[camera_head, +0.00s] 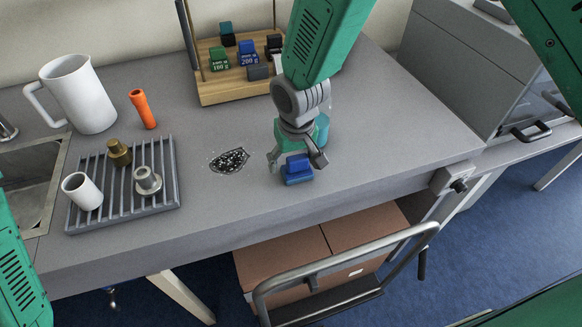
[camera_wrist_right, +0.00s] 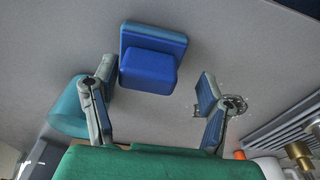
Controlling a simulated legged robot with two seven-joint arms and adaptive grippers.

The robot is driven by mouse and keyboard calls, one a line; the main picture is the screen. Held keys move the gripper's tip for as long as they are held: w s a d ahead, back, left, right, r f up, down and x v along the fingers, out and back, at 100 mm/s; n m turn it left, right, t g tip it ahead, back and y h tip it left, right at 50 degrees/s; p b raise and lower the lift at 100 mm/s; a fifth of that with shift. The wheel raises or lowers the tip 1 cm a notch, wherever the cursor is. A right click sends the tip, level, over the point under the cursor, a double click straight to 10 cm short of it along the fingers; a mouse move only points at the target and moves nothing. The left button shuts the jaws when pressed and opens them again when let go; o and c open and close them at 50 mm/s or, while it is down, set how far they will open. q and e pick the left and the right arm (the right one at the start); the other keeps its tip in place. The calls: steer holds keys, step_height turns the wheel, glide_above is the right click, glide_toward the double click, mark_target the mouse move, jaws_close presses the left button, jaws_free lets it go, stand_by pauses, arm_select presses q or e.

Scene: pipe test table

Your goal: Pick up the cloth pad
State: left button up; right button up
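The blue cloth pad (camera_head: 299,172), a flat base with a smaller blue block on top, lies on the grey bench near its front edge. My right gripper (camera_head: 297,160) is above it, pointing down, with its fingers spread. In the right wrist view the pad (camera_wrist_right: 150,68) shows ahead of and between the open fingertips of the right gripper (camera_wrist_right: 157,77). The pad seems to rest on the bench, and I cannot tell whether a finger touches it. My left gripper is not in view.
A teal round object (camera_head: 321,129) stands close behind the right gripper. A patch of dark granules (camera_head: 229,160) lies to the left. A slatted rack (camera_head: 110,212) with small parts, a white jug (camera_head: 78,95) and a wooden weight stand (camera_head: 222,92) are farther off. Bench to the right is clear.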

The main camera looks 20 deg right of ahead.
mark_target(294, 155)
steer(key=shift+d, duration=0.4)
steer(key=c, duration=0.6)
steer(key=shift+d, duration=0.35)
steer(key=c, duration=0.5)
steer(key=shift+o, duration=0.2)
steer(key=shift+s+d+f, duration=0.1)
steer(key=shift+d, duration=0.2)
steer(key=shift+a, duration=0.2)
steer(key=r, duration=0.2)
steer(key=a+r, duration=0.1)
steer(key=r, duration=0.2)
steer(key=shift+w+a, duration=0.1)
steer(key=shift+w, duration=0.1)
steer(key=r, duration=0.4)
steer(key=shift+s+d+r, duration=0.1)
steer(key=shift+d, duration=0.2)
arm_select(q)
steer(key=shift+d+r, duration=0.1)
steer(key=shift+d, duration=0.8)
arm_select(e)
steer(key=shift+d+r, duration=0.35)
steer(key=shift+r, duration=0.05)
